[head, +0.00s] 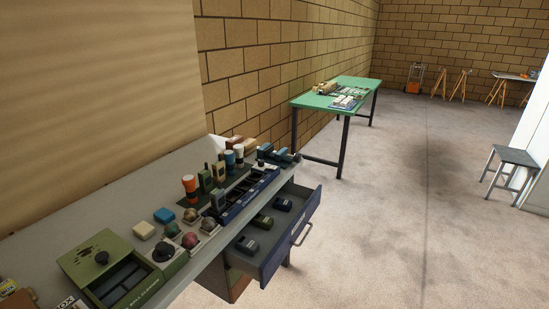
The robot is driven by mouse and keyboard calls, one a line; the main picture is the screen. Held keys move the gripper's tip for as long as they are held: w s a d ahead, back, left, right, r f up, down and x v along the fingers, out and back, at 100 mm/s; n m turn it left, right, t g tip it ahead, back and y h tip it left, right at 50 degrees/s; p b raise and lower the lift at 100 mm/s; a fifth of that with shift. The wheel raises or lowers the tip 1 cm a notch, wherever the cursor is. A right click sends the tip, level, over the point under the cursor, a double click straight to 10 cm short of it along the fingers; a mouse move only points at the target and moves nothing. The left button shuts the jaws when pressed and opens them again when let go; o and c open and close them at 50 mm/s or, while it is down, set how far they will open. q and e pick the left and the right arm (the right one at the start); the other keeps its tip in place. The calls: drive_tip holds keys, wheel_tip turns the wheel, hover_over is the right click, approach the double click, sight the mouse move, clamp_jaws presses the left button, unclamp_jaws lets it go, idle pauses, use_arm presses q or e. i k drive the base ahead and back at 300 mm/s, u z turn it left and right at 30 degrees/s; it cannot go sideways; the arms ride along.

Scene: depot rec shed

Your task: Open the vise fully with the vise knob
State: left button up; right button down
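I cannot make out a vise or a vise knob for certain in the head view. Small blue objects (280,154) sit at the far end of the grey bench (190,155), too small to identify. On the green table (345,90) farther off lie a tan object (325,88) and several small pieces, also too small to identify. Neither of my grippers shows in this view.
A drawer (270,265) stands open from the bench, with dark items inside. A grey stool (515,157) stands right. The middle floor (400,190) is clear.

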sight(297, 157)
drive_tip(key=z, duration=1.25)
drive_tip(key=i, duration=2.65)
drive_tip(key=u, duration=3.3)
